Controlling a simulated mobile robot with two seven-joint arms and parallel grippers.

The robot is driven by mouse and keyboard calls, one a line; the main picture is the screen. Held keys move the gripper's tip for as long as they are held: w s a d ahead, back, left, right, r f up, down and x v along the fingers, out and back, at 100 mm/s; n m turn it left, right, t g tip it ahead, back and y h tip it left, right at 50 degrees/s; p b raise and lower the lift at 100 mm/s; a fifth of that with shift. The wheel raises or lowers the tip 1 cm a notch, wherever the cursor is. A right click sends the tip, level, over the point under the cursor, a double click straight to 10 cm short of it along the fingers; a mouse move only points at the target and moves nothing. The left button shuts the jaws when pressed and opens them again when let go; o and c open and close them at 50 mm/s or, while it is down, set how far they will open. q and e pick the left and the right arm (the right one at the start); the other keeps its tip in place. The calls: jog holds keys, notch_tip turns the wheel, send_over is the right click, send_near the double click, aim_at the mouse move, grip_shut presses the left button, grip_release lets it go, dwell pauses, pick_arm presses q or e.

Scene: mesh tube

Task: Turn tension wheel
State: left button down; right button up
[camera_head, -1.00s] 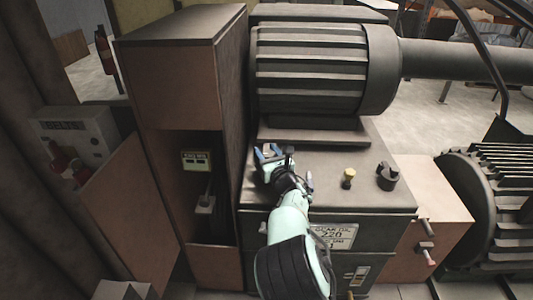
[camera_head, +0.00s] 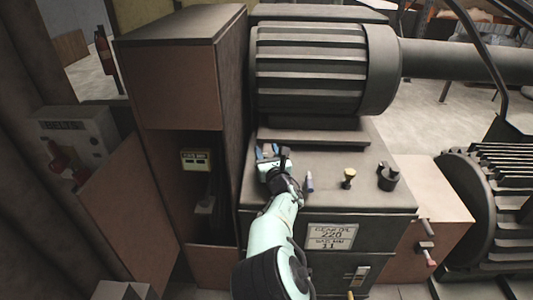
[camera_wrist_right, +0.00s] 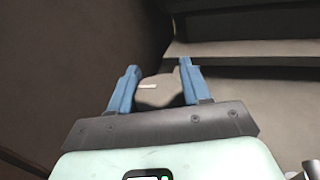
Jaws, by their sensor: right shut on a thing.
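The tension wheel appears to be the dark round knob (camera_wrist_right: 160,95) with a pale mark, seen in the right wrist view on top of the machine box. My right gripper (camera_wrist_right: 159,69) has its two blue fingers on either side of it, shut on it. In the head view my right gripper (camera_head: 268,153) is at the left part of the box top, and hides the wheel there. My left gripper is not in view.
A large ribbed motor (camera_head: 310,70) stands behind the gripper. A tall cabinet (camera_head: 185,85) rises close on the left. A yellow-topped knob (camera_head: 348,176) and a dark knob (camera_head: 388,178) stand on the box top (camera_head: 330,200) to the right.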

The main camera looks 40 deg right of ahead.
jog(key=m+g+h, duration=0.1)
jog(key=h, duration=0.1)
jog(key=m+g+h, duration=0.1)
jog(key=m+h, duration=0.1)
jog(key=shift+s+d+f+g, duration=0.1)
jog(key=shift+d+f+g, duration=0.05)
jog(key=shift+g, duration=0.15)
jog(key=shift+s+d+m+g+h, duration=0.1)
jog(key=shift+m+g+h, duration=0.65)
jog(key=shift+g+h, duration=0.1)
jog(key=shift+s+d+m+g+h, duration=0.1)
jog(key=shift+m+g+h, duration=0.65)
jog(key=shift+h, duration=0.1)
